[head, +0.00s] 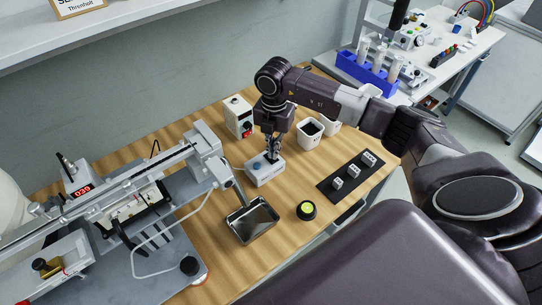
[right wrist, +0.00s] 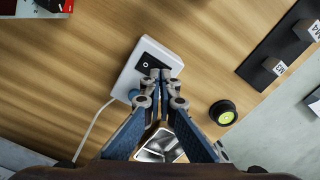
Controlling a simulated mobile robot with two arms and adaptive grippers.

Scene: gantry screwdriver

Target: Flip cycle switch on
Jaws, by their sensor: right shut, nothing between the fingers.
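A small white switch box (head: 264,178) stands on the wooden table, with a blue round knob (head: 257,165) on top. In the right wrist view the box (right wrist: 130,77) has a black panel with a rocker switch (right wrist: 147,64) marked with a circle. My right gripper (head: 271,156) points down over the box, fingers shut and empty. In the right wrist view its fingertips (right wrist: 160,77) are over the edge of the black panel and hide part of it. I cannot tell whether they touch the switch. My left gripper is not in view.
A gantry machine (head: 130,190) fills the left side, its display reading 039. A metal tray (head: 252,220), a black-and-green round item (head: 306,210), a black strip with small labelled blocks (head: 330,190), a white cup (head: 308,138) and a white-and-red box (head: 238,116) surround the switch box.

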